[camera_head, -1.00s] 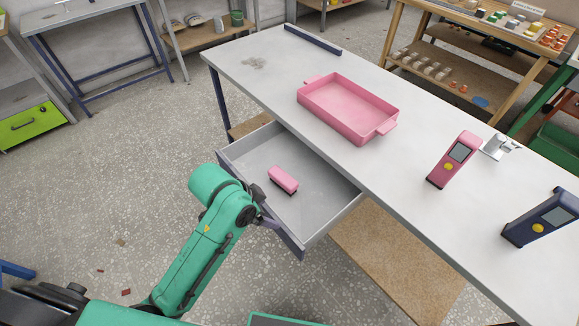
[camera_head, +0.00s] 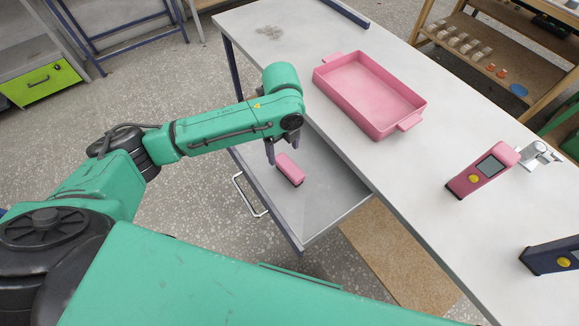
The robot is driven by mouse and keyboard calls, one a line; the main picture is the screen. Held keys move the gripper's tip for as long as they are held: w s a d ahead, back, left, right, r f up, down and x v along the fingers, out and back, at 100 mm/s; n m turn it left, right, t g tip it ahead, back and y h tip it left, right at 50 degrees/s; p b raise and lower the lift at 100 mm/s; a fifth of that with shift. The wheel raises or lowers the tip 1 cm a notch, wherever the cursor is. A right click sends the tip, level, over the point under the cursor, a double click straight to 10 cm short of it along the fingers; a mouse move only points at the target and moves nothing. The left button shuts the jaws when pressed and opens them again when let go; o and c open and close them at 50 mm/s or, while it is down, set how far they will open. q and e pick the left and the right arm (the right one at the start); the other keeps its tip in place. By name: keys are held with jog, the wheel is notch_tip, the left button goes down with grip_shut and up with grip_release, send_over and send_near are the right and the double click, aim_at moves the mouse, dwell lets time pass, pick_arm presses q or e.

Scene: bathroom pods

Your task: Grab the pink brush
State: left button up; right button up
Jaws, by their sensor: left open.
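The pink brush (camera_head: 290,170) has a dark underside and lies in the open grey drawer (camera_head: 337,208) under the table. My left gripper (camera_head: 283,157) hangs over the drawer with its fingers pointing down, open, at the far end of the brush. I cannot tell whether the fingers touch the brush. My left arm comes in from the left and hides the far-left part of the drawer. My right gripper is not in view.
A pink tray (camera_head: 372,92) with handles stands on the white table (camera_head: 405,172). A pink handheld device (camera_head: 482,169) and a dark blue one (camera_head: 552,257) are to its right. The drawer's handle (camera_head: 247,196) sticks out at the front. Shelves stand behind.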

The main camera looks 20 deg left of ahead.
aim_at(286, 163)
pick_arm(q)
jog(key=f, duration=0.5)
jog(key=w+f+p, duration=0.1)
jog(key=f, duration=0.1)
jog(key=shift+d+f, duration=0.1)
jog(key=shift+f, duration=0.55)
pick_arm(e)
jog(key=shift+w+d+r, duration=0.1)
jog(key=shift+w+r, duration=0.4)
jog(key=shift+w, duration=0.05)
pick_arm(q)
grip_shut()
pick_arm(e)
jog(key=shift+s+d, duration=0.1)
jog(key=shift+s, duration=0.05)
